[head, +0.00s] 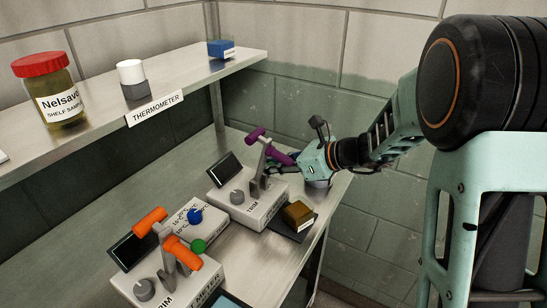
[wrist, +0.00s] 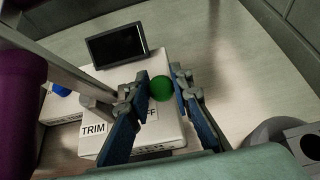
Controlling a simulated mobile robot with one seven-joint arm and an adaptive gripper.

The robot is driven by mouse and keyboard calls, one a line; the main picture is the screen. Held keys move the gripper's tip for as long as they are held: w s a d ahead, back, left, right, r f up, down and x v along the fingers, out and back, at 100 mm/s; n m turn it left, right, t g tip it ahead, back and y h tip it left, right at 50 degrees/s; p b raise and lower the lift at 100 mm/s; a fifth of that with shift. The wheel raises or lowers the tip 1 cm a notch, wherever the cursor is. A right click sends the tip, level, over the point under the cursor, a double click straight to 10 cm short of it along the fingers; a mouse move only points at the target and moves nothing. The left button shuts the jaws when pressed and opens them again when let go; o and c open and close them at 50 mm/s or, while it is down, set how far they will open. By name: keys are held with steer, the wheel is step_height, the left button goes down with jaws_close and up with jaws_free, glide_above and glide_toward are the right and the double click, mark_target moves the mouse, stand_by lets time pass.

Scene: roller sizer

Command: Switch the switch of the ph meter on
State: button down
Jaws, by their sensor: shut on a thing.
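Two white meters with dark screens stand on the lower metal bench. The far meter (head: 245,205) has a grey knob and purple handles (head: 268,145). The near meter (head: 165,290) has orange handles (head: 150,221) and a green knob (head: 198,246). I cannot read which one is the pH meter. My gripper (head: 284,168) is at the far meter, behind its purple handles. In the wrist view its blue fingers (wrist: 160,92) are shut around a green switch knob (wrist: 161,87) on a white meter body (wrist: 97,146) marked TRIM, beside a partly hidden OFF label.
A white box with a blue knob (head: 195,216) stands between the meters. A brown block (head: 298,215) sits on a dark pad at right. The upper shelf (head: 200,85) holds a red-lidded jar (head: 48,88), a white-topped item (head: 131,78) and a blue box (head: 221,48).

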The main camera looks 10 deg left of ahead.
steer(key=shift+a+r+g+h+p, duration=0.25)
steer(key=shift+h+p, duration=0.3)
steer(key=shift+p, duration=1.05)
steer(key=shift+a+r+g+h+p, duration=0.2)
steer(key=shift+h+p, duration=0.35)
steer(key=shift+p, duration=1)
steer(key=shift+w+a+f+h+p, duration=0.1)
steer(key=shift+f+h+p, duration=0.2)
steer(key=shift+p, duration=0.4)
steer(key=shift+f, duration=0.1)
steer(key=c, duration=1.8)
jaws_free()
steer(key=shift+w, duration=0.1)
steer(key=v, duration=1.2)
